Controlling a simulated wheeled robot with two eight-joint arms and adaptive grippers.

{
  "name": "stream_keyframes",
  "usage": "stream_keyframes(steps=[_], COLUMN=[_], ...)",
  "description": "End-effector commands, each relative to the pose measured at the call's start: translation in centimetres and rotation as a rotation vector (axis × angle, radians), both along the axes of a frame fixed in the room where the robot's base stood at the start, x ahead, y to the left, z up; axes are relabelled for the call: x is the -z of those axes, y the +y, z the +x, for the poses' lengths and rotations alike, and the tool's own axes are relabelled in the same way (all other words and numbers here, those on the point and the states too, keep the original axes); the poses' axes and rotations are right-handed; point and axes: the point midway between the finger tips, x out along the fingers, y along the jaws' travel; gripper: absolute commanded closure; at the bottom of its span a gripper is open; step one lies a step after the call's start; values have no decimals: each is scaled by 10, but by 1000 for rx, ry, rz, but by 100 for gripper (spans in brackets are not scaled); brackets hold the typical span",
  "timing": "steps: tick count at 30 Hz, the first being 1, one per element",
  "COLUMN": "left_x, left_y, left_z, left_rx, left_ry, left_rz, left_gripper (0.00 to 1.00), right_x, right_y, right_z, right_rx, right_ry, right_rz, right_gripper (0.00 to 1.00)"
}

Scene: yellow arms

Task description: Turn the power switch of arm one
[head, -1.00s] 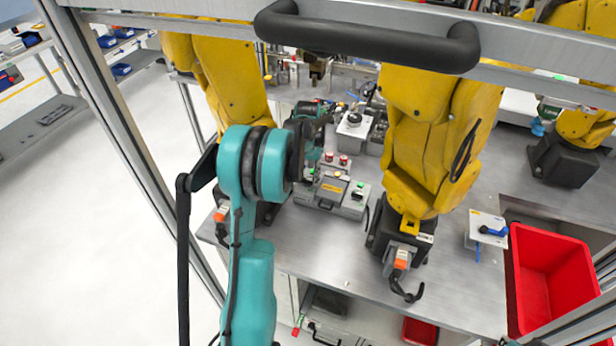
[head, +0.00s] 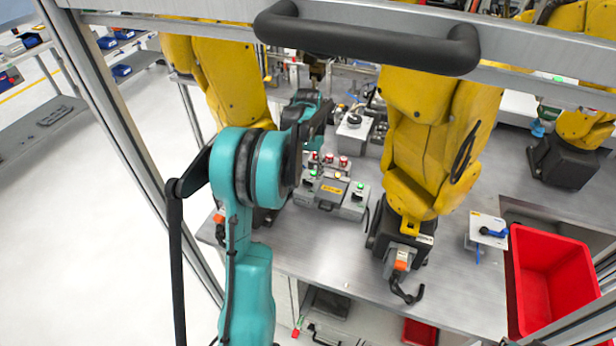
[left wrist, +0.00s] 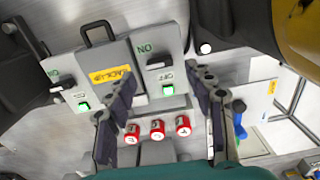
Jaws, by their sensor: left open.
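A grey control box (head: 331,196) stands on the metal table between two yellow arms. In the left wrist view it has two black-handled switches, a left one (left wrist: 62,85) and a right one (left wrist: 158,65), each near an ON label. A lit green lamp sits by each switch, the left lamp (left wrist: 84,107) and the right lamp (left wrist: 168,90). Which switch belongs to arm one cannot be told. My left gripper (left wrist: 163,84) is open and empty, its fingers spread in front of the box. In the head view its fingertips are mostly hidden. My right gripper is not in view.
Several red-topped knobs (left wrist: 157,129) line up beside the box. Yellow arms stand at left (head: 225,75) and right (head: 435,120), close to the box. A red bin (head: 553,275) is at the right. A black-barred metal frame (head: 365,38) crosses above.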

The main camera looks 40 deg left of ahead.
Motion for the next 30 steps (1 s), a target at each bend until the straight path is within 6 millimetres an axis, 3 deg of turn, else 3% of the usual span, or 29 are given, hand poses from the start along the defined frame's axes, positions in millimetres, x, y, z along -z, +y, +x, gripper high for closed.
stream_keyframes(steps=[6,12,30], left_x=[-48,-73,-78], left_y=[0,0,0], left_z=[0,0,0], left_rx=[0,0,0], left_ry=[0,0,0], left_rz=[0,0,0], left_gripper=[47,47,47], right_x=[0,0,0], right_y=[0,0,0], right_z=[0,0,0], right_rx=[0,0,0], right_ry=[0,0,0], right_rz=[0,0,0], right_gripper=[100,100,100])
